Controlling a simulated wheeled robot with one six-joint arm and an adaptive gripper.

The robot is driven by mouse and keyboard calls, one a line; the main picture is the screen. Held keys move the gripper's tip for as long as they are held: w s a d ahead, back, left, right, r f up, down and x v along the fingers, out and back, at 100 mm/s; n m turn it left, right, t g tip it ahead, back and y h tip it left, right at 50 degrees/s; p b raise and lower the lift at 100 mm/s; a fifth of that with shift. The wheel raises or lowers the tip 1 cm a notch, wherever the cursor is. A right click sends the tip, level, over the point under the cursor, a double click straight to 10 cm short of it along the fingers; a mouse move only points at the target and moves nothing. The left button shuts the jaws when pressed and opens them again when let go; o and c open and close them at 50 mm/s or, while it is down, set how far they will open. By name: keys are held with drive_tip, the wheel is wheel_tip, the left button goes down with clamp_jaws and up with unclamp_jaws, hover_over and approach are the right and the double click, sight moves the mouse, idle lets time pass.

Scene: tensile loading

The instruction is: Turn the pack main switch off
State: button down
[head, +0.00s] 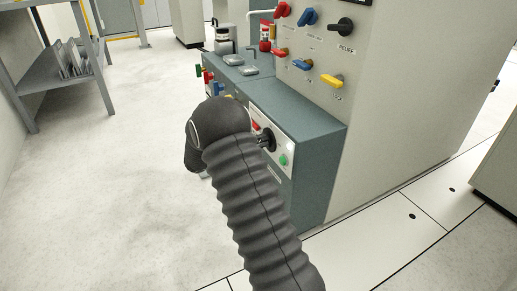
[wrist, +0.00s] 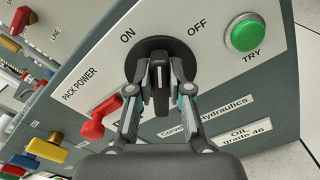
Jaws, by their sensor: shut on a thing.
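The pack main switch is a black rotary knob (wrist: 160,72) on a round black plate, on a white panel (wrist: 90,75) marked PACK POWER, ON and OFF. Its handle stands about upright in the wrist view, with ON at upper left and OFF at upper right. My gripper (wrist: 160,88) is shut on the knob, one finger on each side. In the head view the black switch (head: 267,140) shows at the front of the teal cabinet (head: 300,118), and my arm hides the gripper fingers.
A green TRY button (wrist: 245,36) sits right of the switch. A red lever (wrist: 98,120) sits at lower left. In the head view, red, blue, black and yellow handles line the grey wall panel (head: 335,50) above the cabinet. Clear floor (head: 110,190) lies to the left.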

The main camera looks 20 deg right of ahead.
drive_tip(key=m+b, duration=0.1)
drive_tip(key=m, duration=0.2)
drive_tip(key=f+m, duration=0.1)
drive_tip(key=m, duration=0.3)
drive_tip(key=s+m+b, duration=0.1)
drive_tip(key=m, duration=0.2)
drive_tip(key=shift+f+m+b, duration=0.3)
idle(0.4)
drive_tip(key=c, duration=1.1)
unclamp_jaws()
drive_tip(key=a, duration=1.2)
drive_tip(key=shift+s, duration=0.15)
